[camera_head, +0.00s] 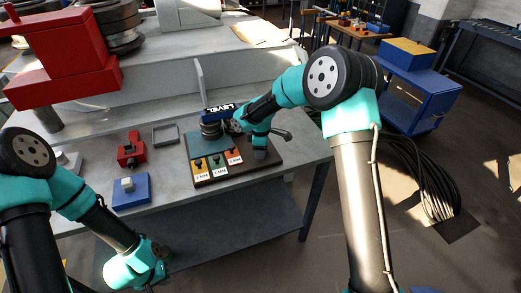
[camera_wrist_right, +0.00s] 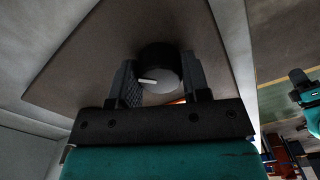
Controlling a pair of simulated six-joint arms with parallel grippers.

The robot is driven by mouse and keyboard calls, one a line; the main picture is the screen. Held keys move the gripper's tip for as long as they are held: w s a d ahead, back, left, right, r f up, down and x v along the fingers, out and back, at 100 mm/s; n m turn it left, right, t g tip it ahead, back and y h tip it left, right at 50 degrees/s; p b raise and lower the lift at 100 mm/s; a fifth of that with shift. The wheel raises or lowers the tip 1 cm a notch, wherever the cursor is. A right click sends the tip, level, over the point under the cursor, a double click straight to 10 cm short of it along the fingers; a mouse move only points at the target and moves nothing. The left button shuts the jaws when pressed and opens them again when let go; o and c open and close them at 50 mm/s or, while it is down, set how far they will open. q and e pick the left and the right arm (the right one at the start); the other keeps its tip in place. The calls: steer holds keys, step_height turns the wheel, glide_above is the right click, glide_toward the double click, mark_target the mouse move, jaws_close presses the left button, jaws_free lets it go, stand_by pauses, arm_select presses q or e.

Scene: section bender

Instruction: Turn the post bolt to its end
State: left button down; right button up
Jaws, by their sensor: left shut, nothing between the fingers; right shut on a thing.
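My right gripper (camera_wrist_right: 163,88) is shut around a round black knob (camera_wrist_right: 160,66) with a white mark on its face. The fingers lie on both sides of it, over a brown board. In the head view, the right gripper (camera_head: 260,153) is low over the right part of the dark board (camera_head: 225,178), and the knob is hidden there. I cannot tell for sure whether this knob is the post bolt. My left gripper (camera_head: 158,255) is at the lower left, below the table's front edge, small and hard to make out; it is shut and empty.
The board carries a "LEVEL" piece (camera_head: 218,109), a round dark part (camera_head: 211,130) and several small labelled knobs along its front. Left of it are a red fixture (camera_head: 131,151), a blue block (camera_head: 131,191) and a grey frame (camera_head: 165,135). Red machine parts (camera_head: 60,60) overhang the left.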

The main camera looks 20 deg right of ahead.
steer(key=m, duration=1.2)
steer(key=shift+m, duration=0.3)
stand_by(0.3)
steer(key=o, duration=0.9)
steer(key=shift+r, duration=0.15)
step_height(320, 180, up, 17)
steer(key=shift+r, duration=0.1)
